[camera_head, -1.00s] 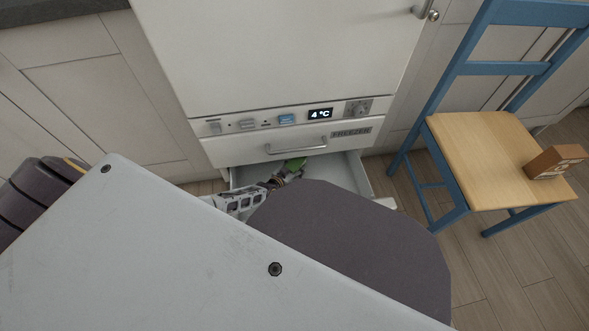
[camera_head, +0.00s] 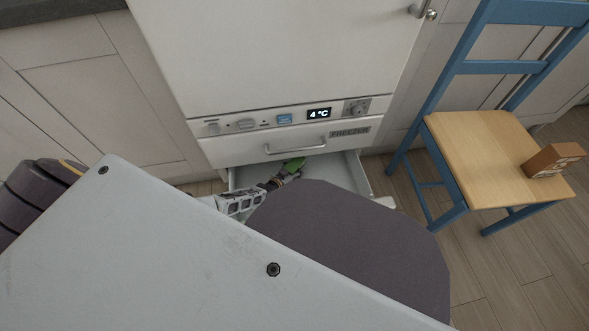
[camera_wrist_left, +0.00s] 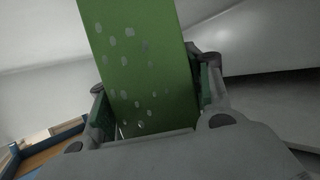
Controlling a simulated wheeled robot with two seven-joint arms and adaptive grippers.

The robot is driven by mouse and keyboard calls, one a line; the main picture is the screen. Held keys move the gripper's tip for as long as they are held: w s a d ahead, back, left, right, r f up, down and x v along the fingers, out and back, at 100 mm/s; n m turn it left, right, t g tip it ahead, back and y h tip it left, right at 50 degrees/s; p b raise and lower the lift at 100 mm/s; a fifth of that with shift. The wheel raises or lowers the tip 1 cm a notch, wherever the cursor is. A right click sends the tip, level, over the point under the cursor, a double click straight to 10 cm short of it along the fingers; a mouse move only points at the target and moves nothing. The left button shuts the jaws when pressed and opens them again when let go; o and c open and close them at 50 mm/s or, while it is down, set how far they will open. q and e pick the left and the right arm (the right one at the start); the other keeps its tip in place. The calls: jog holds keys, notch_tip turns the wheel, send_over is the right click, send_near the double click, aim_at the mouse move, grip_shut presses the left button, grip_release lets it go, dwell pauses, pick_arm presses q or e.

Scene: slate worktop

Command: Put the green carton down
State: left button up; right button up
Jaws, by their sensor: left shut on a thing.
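The green carton (camera_wrist_left: 142,60) fills the middle of the left wrist view, with pale spots on its face. My left gripper (camera_wrist_left: 155,100) is shut on it, one finger on each side. In the head view the carton (camera_head: 293,164) is a small green patch at the tip of my left gripper (camera_head: 284,176), over the open freezer drawer (camera_head: 352,172). Whether the carton touches the drawer floor cannot be told. My right gripper is not in view.
The freezer front with its handle (camera_head: 295,146) and control panel (camera_head: 286,118) stands behind the drawer. A blue chair (camera_head: 452,178) with a wooden seat stands at the right, a brown box (camera_head: 548,161) on it. My own body hides much of the foreground.

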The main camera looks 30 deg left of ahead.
pick_arm(q)
jog(key=shift+f, duration=0.1)
jog(key=o, duration=1.3)
jog(key=shift+c, duration=0.2)
jog(key=shift+r, duration=0.5)
jog(key=shift+s+r+p, duration=0.3)
jog(key=shift+s+p, duration=0.15)
jog(key=shift+s, duration=0.05)
jog(key=p+v, duration=0.6)
jog(key=v, duration=0.5)
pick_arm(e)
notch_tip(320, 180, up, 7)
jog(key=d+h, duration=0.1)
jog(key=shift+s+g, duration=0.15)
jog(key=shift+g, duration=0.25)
pick_arm(q)
jog(key=shift+f, duration=0.15)
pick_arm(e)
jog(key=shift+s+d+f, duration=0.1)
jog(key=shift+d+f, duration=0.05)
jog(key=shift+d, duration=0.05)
